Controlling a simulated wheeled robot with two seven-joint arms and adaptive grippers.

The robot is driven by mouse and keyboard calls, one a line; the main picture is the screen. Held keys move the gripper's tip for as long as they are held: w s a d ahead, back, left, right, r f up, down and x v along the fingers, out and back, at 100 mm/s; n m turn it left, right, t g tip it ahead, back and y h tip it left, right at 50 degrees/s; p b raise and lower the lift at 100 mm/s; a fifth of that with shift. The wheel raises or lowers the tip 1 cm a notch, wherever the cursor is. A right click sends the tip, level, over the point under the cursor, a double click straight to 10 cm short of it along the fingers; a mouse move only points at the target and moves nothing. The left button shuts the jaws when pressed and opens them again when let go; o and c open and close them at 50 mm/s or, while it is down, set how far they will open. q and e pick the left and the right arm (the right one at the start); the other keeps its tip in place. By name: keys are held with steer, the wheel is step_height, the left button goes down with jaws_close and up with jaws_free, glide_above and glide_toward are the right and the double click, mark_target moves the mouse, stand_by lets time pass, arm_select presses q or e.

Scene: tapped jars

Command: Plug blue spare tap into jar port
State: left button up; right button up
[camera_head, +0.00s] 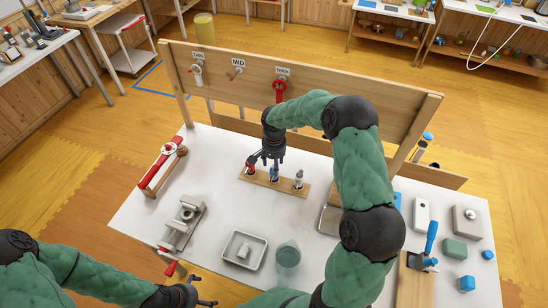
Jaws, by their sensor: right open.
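The blue spare tap (274,174) stands in the middle of a small wooden rack (259,179), between a red-and-dark tap (251,168) and a silver one (298,179). My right gripper (273,161) points down, open, right over the blue tap; I cannot tell whether its fingers touch it. The upright wooden board (340,99) carries labels THIN, MID and THICK. A white tap (197,73) is at THIN and a red tap (279,88) at THICK. My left gripper (205,292) is open and empty at the bottom edge.
A blue-handled tool (430,241) and several blocks stand at right. My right arm hides part of the board.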

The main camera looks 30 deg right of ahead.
steer(key=shift+f, duration=1.95)
jaws_close()
jaws_free()
steer(key=shift+r, duration=0.1)
